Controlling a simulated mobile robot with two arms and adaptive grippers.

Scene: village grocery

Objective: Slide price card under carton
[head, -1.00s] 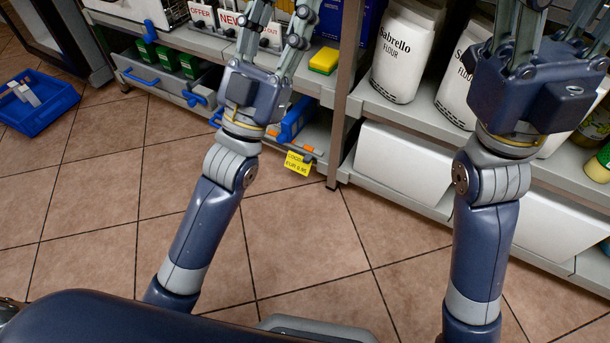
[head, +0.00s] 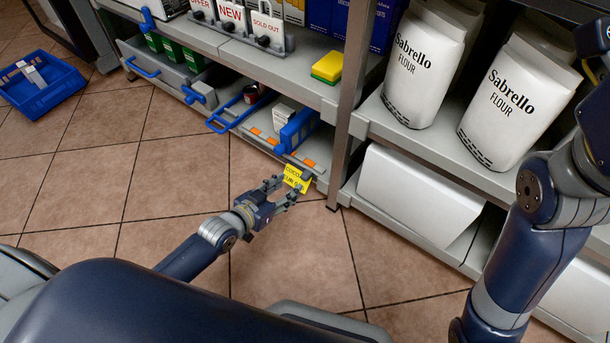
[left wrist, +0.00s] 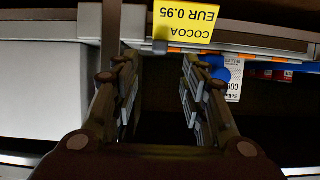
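The yellow price card (head: 293,178), reading COCOA EUR 0.95, is at the front edge of the lower shelf, by a small dark holder. It also shows upside down at the top of the left wrist view (left wrist: 185,21). My left gripper (head: 281,190) is open, its fingertips close to the card; in the left wrist view its fingers are apart with nothing between them. A small white carton (head: 283,116) stands on the lower shelf beside a blue item (head: 298,130); a lettered white carton (left wrist: 234,80) shows in the left wrist view. My right gripper's fingers are out of view.
A blue-handled basket-like item (head: 238,112) lies left of the carton. A shelf post (head: 349,110) stands right of the card. Above are a yellow sponge (head: 327,67) and flour bags (head: 425,65). A blue crate (head: 45,98) sits on the floor, which is otherwise largely clear.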

